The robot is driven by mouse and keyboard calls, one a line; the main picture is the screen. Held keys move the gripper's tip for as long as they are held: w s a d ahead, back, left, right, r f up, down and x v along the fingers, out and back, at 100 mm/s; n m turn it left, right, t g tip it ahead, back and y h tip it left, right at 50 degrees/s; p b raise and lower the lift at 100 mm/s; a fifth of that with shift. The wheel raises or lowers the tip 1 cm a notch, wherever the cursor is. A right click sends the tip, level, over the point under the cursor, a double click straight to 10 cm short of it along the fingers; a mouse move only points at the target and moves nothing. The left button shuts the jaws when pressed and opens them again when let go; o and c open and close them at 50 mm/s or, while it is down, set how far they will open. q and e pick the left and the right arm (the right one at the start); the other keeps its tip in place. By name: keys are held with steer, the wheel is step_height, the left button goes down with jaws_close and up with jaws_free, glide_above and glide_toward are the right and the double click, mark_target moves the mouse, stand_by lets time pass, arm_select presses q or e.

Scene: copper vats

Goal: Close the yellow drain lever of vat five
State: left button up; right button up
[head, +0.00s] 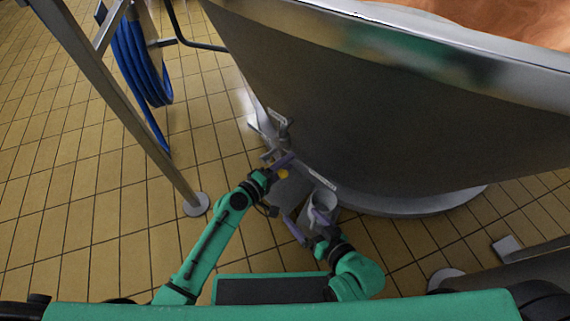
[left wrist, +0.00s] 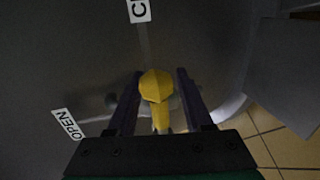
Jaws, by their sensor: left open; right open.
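The yellow drain lever (left wrist: 156,86) is low on the grey wall of the vat (head: 390,120). Its rounded yellow end also shows as a small spot in the head view (head: 283,174). My left gripper (left wrist: 160,73) is open, with one dark purple finger on each side of the yellow end; I cannot tell whether either touches it. An OPEN label (left wrist: 67,124) is left of the lever, and a cut-off label starting with C (left wrist: 138,10) is above it. My right gripper (head: 304,217) is open, lower and to the right, near a grey cylindrical part (head: 322,197).
A blue hose coil (head: 140,60) hangs at the upper left by a slanted metal leg (head: 125,110) with a round foot. The vat's base rim (head: 420,204) curves to the right. Tiled floor (head: 80,190) is clear at left. Another metal leg foot (head: 445,277) stands at lower right.

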arm_select(q)
steer(key=v, duration=1.4)
steer(key=shift+s+a+b, duration=0.2)
steer(key=shift+b, duration=0.2)
steer(key=shift+r, duration=0.1)
